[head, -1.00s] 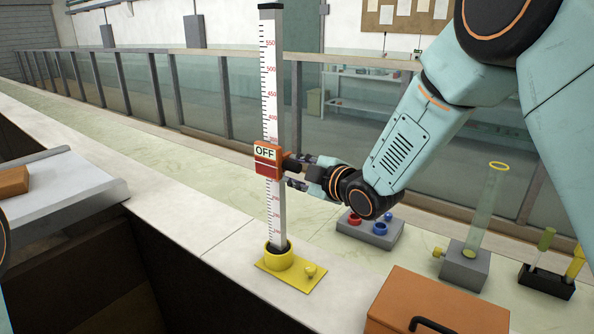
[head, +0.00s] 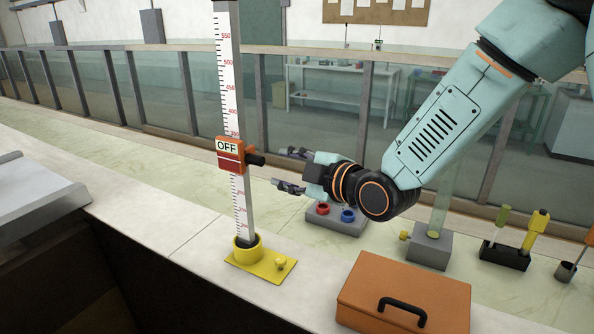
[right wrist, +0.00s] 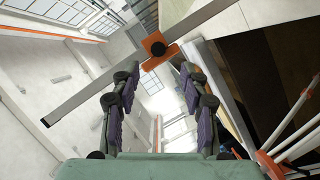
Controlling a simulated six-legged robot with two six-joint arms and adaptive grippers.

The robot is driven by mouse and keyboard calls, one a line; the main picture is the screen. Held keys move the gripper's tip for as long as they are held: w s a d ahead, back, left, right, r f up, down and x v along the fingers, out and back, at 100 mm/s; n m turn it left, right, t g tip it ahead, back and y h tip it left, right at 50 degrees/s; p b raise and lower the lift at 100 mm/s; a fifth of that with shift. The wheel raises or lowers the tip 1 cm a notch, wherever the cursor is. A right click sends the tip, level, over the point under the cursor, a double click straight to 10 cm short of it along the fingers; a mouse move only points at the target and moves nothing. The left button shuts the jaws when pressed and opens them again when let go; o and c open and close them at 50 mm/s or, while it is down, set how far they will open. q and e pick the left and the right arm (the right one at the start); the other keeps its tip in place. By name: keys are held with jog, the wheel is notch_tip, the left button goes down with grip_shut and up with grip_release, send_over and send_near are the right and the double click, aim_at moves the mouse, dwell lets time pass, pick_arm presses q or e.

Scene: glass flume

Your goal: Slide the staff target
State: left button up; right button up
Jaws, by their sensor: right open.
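The staff (head: 229,75) is a tall white scale with red numbers, upright in a yellow base (head: 247,252) on the pale ledge. The target (head: 229,153), an orange and red block with an "OFF" label, sits on the staff below the 350 mark. A black knob (head: 256,159) sticks out of its right side. My right gripper (head: 283,168) is open and empty, just right of the knob and apart from it. In the right wrist view, the target (right wrist: 158,57) and its dark knob (right wrist: 157,48) show beyond the open fingers (right wrist: 154,88). My left gripper is not in view.
An orange case (head: 405,290) with a black handle stands at the front right. A grey block with red and blue rings (head: 335,222) and a clear cylinder on a grey base (head: 430,247) stand behind it. Glass panels run behind. The ledge left of the staff is clear.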

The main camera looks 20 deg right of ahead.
jog(key=shift+v, duration=1.2)
jog(key=shift+s, duration=0.2)
jog(key=shift+r, duration=0.1)
